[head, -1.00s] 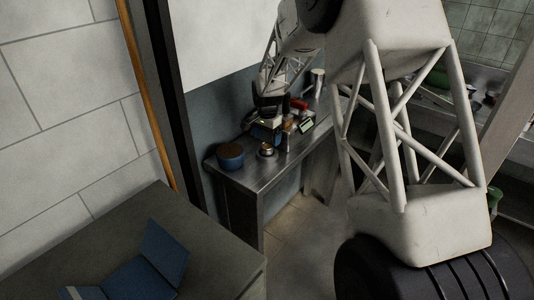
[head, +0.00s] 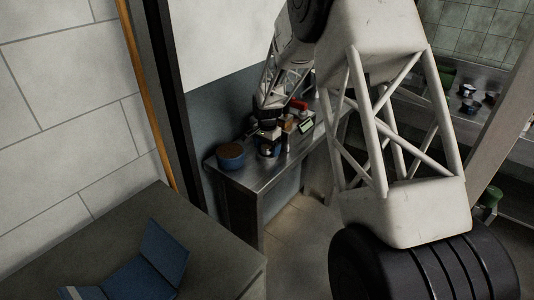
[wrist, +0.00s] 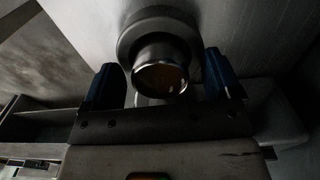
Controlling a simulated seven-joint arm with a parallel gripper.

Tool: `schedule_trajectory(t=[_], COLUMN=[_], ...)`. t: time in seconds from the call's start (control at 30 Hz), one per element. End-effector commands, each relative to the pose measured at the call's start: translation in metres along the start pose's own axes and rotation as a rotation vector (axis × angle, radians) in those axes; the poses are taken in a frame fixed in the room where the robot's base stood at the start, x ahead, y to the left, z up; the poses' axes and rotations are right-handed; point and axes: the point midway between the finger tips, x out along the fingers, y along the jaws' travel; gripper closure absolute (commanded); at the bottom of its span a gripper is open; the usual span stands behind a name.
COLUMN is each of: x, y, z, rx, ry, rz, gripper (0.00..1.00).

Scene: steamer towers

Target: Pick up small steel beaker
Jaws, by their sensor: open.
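The small steel beaker (head: 267,152) stands on the steel table close to its front edge, partly hidden by my gripper (head: 268,139). In the wrist view the beaker (wrist: 160,68) is a shiny round vessel with a brownish inside, and a wider grey round part shows behind it. My gripper (wrist: 163,82) is open. Its two blue fingers stand on either side of the beaker, with a visible gap on each side. Whether the fingertips are level with the beaker's body is hard to tell.
A blue round pot with a brown top (head: 231,155) stands left of the beaker on the steel table (head: 258,178). A red item (head: 299,105) and a green-faced device (head: 306,125) are to the right. A blue folder-like object (head: 163,250) lies on the nearer grey surface.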

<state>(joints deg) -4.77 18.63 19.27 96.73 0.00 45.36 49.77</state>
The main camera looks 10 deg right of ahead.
Motion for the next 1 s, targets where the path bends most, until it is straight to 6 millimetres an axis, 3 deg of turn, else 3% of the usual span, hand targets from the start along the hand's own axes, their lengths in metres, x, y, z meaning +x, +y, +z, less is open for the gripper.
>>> schedule_trajectory(t=[0.33, 0.8, 1.0], x=[-0.0001, -0.0001, -0.0005], y=[0.0000, 0.0000, -0.0001], z=[0.0000, 0.0000, -0.0001], rx=[0.000, 0.000, 0.000], ry=[0.000, 0.000, 0.000], rz=[0.000, 0.000, 0.000], gripper=[0.18, 0.89, 0.89])
